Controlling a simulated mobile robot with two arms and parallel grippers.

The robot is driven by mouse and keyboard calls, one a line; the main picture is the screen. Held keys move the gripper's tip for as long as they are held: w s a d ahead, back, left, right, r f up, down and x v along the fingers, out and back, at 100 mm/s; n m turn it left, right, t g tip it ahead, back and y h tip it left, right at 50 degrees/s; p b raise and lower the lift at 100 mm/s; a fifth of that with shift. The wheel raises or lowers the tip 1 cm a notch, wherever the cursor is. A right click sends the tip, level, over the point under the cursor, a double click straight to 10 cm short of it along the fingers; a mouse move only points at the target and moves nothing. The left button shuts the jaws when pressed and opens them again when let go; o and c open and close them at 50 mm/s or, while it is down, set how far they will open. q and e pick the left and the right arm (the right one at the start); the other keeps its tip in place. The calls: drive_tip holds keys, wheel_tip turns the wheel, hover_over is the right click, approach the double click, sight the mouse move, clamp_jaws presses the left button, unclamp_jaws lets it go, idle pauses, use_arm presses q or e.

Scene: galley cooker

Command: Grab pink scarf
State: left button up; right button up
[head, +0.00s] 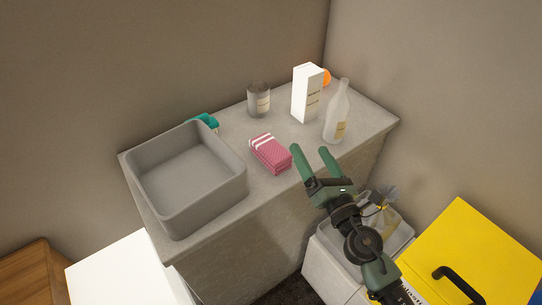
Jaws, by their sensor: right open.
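The pink scarf (270,153) is a folded, patterned pink cloth with white stripes at one end. It lies on the grey counter (230,128), to the right of the grey basin. My right gripper (314,154) has green fingers spread apart and empty. It shows just to the right of the scarf, near the counter's front edge, and does not appear to touch it. My left gripper is not in view.
A square grey basin (185,178) takes up the counter's left end, with a teal item (207,121) behind it. A dark jar (259,99), white carton (307,93), orange object (326,77) and clear bottle (337,113) stand behind the scarf. A yellow box (470,255) is lower right.

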sight(272, 147)
drive_tip(key=a+f+n+g+y, duration=0.1)
drive_tip(key=n, duration=0.2)
drive_tip(key=a+f+n+g+y, duration=0.1)
drive_tip(key=a+f+n, duration=0.1)
drive_tip(key=n, duration=0.1)
drive_tip(key=a+f+n+g+y, duration=0.1)
drive_tip(key=a+n+g, duration=0.1)
drive_tip(key=shift+w+a+f+n+y, duration=0.1)
drive_tip(key=shift+a+f+n+y, duration=0.05)
drive_tip(key=shift+n+y, duration=0.2)
drive_tip(key=shift+w+a+f+n, duration=0.15)
drive_tip(key=shift+w+a+n, duration=0.1)
drive_tip(key=x, duration=0.7)
drive_tip(key=shift+w+d+r, duration=0.1)
drive_tip(key=shift+r, duration=0.15)
drive_tip(key=c, duration=1.5)
drive_tip(key=shift+r+p, duration=0.15)
drive_tip(key=shift+p, duration=0.2)
